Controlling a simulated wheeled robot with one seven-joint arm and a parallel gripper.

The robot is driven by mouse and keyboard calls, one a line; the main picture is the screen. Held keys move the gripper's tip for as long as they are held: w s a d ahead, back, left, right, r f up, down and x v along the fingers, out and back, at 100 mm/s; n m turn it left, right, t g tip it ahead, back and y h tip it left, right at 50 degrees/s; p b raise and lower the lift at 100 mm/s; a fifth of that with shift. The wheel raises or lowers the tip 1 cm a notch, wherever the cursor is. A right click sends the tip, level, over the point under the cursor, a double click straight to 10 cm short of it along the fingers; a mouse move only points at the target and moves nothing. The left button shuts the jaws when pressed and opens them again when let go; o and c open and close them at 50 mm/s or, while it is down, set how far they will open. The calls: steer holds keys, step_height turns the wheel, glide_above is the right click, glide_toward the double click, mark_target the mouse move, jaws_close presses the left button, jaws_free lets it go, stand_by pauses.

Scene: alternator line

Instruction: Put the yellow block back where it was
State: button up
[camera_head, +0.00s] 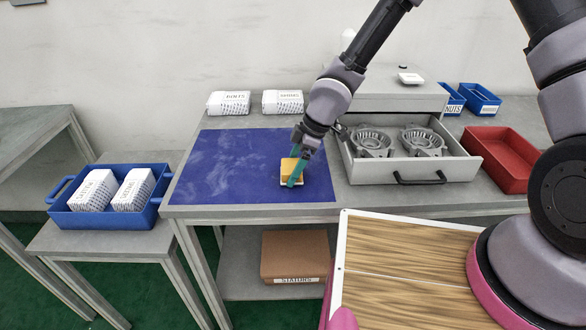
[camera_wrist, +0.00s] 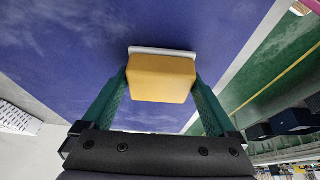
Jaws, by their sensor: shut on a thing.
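The yellow block (camera_head: 289,166) is at the right part of the blue mat (camera_head: 225,165) on the table. My gripper (camera_head: 296,172) is shut on it, with a teal finger on either side. In the wrist view the yellow block (camera_wrist: 161,78) sits between the two teal fingers of my gripper (camera_wrist: 162,90). A thin white piece (camera_wrist: 162,50) shows along the block's far edge, and a white edge also shows under the block in the head view. I cannot tell whether the block touches the mat.
An open grey drawer (camera_head: 415,172) with two metal housings stands right of the mat. A red bin (camera_head: 505,160) is farther right. Two white packages (camera_head: 229,103) (camera_head: 283,102) stand behind the mat. A blue tray (camera_head: 107,218) with two packages is at left. The mat's left side is clear.

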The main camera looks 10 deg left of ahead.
steer(key=shift+f, duration=0.25)
steer(key=shift+f, duration=0.15)
steer(key=o, duration=1.2)
steer(key=shift+o, duration=0.2)
steer(key=v, duration=1.2)
steer(key=w+d+r+m+t+h, duration=0.25)
steer(key=d+r+m, duration=0.4)
steer(key=d, duration=0.45)
steer(key=w+d+r+m+t+h, duration=0.25)
steer(key=d+r+m, duration=0.35)
steer(key=d, duration=0.4)
steer(key=s+d+r+m+t+y, duration=0.1)
steer(key=s+d+r+m, duration=0.5)
steer(key=r, duration=0.3)
steer(key=s+d+r+m+t+y, duration=0.1)
steer(key=s+d+r+m+t, duration=0.1)
steer(key=s+d+r+m, duration=0.4)
step_height(320, 180, up, 3)
steer(key=shift+d+y, duration=0.15)
steer(key=shift+y, duration=0.15)
steer(key=shift+m, duration=0.25)
